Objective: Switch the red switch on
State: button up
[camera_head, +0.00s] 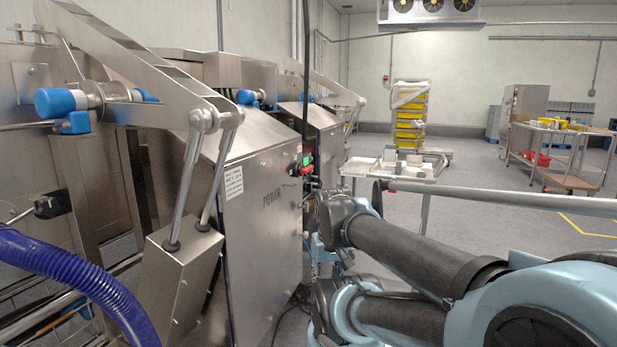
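A small switch unit with red and green parts (304,161) sits on the right edge of the steel machine (262,235), above and to the right of the word POWER. It is too small to tell the switch's position. My arm reaches in from the lower right, and its far end is close to the machine's right edge. What seems to be my gripper (313,184) is a small dark shape just below and right of the switch unit. Its fingers cannot be made out, and I cannot tell whether it touches the switch.
A blue corrugated hose (85,278) and steel linkage rods (187,185) are on the left. A light-coloured table (390,170) stands behind my arm. A yellow crate stack (409,115) and a steel cart (548,145) are farther back. Grey floor lies open between them.

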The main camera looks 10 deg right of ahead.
aim_at(302, 170)
jog(key=u, duration=0.05)
jog(key=k, duration=0.15)
jog(key=u, duration=1.4)
jog(key=k, duration=0.7)
jog(key=z, duration=1.3)
jog(key=i, duration=1)
